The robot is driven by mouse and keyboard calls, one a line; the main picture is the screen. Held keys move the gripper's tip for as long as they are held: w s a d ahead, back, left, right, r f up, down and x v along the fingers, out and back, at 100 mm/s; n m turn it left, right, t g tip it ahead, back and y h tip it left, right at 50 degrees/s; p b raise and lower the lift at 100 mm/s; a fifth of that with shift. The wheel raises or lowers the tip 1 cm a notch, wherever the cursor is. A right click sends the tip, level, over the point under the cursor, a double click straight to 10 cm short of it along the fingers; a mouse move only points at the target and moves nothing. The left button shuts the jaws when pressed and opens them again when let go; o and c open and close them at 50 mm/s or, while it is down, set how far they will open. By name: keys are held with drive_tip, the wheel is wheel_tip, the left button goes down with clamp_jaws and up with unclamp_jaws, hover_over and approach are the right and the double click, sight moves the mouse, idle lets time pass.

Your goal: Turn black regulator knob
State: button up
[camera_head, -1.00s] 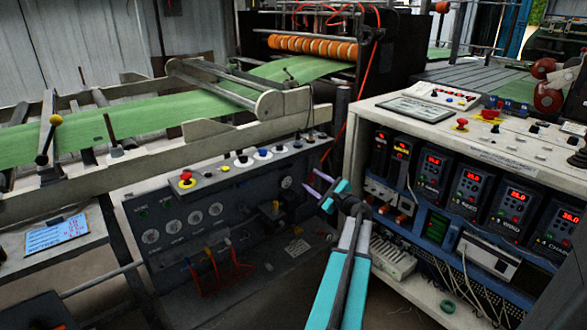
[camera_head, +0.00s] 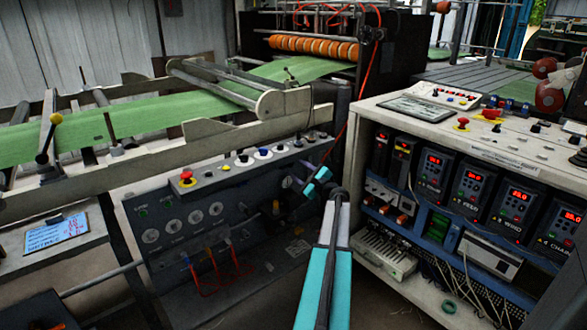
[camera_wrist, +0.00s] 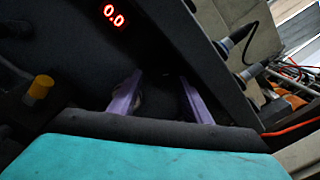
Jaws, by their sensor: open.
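My gripper (camera_head: 304,187) has purple fingers and a teal body, and reaches toward the right part of the dark gauge panel (camera_head: 180,262). In the wrist view, its two fingers (camera_wrist: 160,92) are spread apart in front of the dark panel, with nothing clearly gripped between them. A dark, dim shape lies by the left finger; I cannot tell whether it is the black regulator knob. In the head view, a small dark fitting with a yellow part (camera_head: 276,207) is on the panel, left of my gripper. The area behind the fingers is partly hidden.
A red 0.0 display (camera_wrist: 114,15) and a yellow knob (camera_wrist: 40,87) show near the fingers. A red emergency button (camera_head: 186,178) sits on the panel's top ledge. The cabinet with red displays (camera_head: 471,178) stands close on the right. Red hoses (camera_head: 205,282) hang lower left.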

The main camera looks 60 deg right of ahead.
drive_tip(key=shift+x, duration=1.4)
drive_tip(key=c, duration=1)
drive_tip(key=shift+c, duration=0.2)
drive_tip(key=shift+b, duration=0.6)
drive_tip(key=o, duration=1)
drive_tip(key=shift+o, duration=0.2)
drive_tip(key=p+v, duration=0.1)
drive_tip(key=v, duration=1.2)
drive_tip(key=shift+s, duration=0.45)
